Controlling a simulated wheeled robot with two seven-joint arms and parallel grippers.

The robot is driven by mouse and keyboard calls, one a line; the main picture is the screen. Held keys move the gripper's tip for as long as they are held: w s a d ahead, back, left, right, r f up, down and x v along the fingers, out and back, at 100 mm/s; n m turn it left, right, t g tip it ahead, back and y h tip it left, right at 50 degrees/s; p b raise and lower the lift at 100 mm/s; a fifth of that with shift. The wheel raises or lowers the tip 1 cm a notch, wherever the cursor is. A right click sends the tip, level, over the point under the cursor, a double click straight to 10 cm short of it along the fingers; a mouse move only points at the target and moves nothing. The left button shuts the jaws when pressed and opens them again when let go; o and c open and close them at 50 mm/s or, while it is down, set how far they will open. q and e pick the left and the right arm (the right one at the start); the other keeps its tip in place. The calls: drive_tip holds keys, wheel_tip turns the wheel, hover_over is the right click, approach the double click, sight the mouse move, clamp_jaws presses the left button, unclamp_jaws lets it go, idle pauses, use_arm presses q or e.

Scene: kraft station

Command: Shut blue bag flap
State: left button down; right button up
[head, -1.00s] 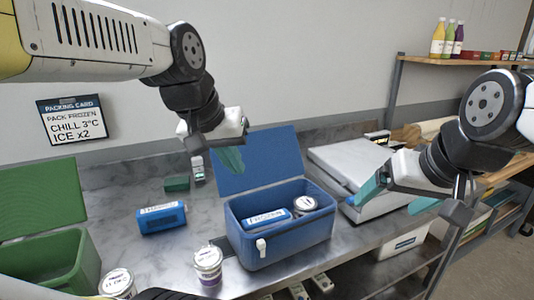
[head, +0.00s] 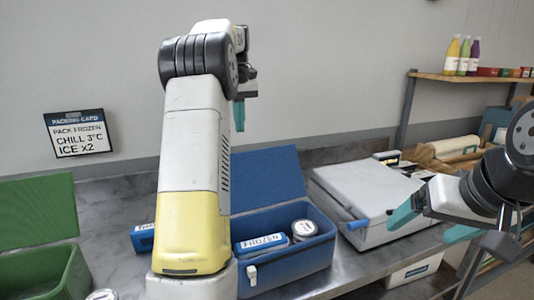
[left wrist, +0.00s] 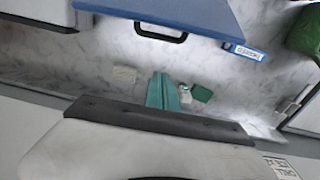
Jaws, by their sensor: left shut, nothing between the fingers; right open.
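The blue bag (head: 318,258) stands on the metal bench, in the middle of the head view. Its flap (head: 268,178) is open and stands up at the back, leaning slightly backward. A blue pack labelled FROZEN (head: 262,243) and a jar with a pale lid (head: 304,228) lie inside. My left gripper (head: 239,115) is raised above and behind the flap, apart from it. Its teal fingers are shut and empty in the left wrist view (left wrist: 163,92). A blue panel, likely the flap, crosses the top of that view (left wrist: 190,14). My right gripper (head: 432,220) is open and empty, right of the bag.
A green box (head: 45,270) with a raised lid stands at the left. A blue pack (head: 143,237) is partly hidden behind my left arm. A grey-white flat case (head: 370,195) lies right of the bag. A shelf with bottles (head: 463,55) stands at the back right.

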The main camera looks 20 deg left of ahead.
sight(245, 153)
use_arm(q)
drive_tip(key=f, duration=0.3)
drive_tip(key=s+d+f, duration=0.1)
drive_tip(key=f, duration=0.2)
drive_tip(key=s+d+f, duration=0.1)
drive_tip(key=f, duration=0.2)
drive_tip(key=shift+s+d, duration=0.1)
drive_tip(key=shift+d, duration=0.05)
idle(0.4)
